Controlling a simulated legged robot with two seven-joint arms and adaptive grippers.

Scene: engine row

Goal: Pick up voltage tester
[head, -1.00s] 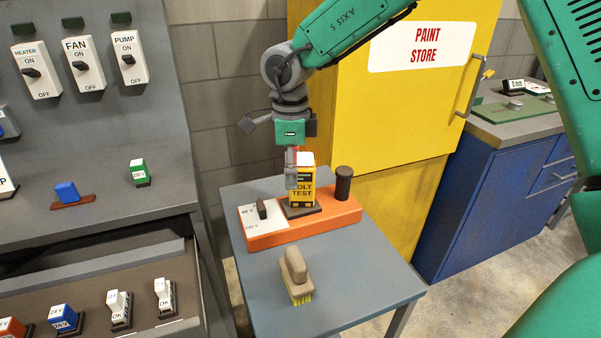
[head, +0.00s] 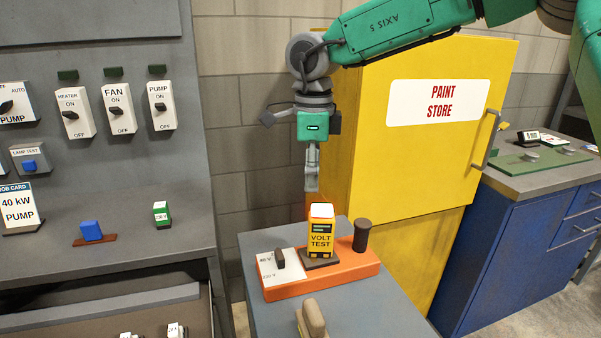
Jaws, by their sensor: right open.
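The voltage tester (head: 321,233) is a yellow block with a white top, a small dark display and the words VOLT TEST. It stands upright on a dark base on the orange stand (head: 340,283), on the small grey table. My right gripper (head: 312,188) is above the tester, pointing down, with clear space between its fingertips and the white top. It is open and holds nothing; from this side its fingers overlap. My left gripper is not in view.
The stand also carries a dark switch (head: 279,258) on a white plate and a dark cylinder (head: 361,236). A brush (head: 312,318) lies in front. The yellow paint store cabinet (head: 400,160) is close behind; a grey switch panel (head: 90,150) is at left.

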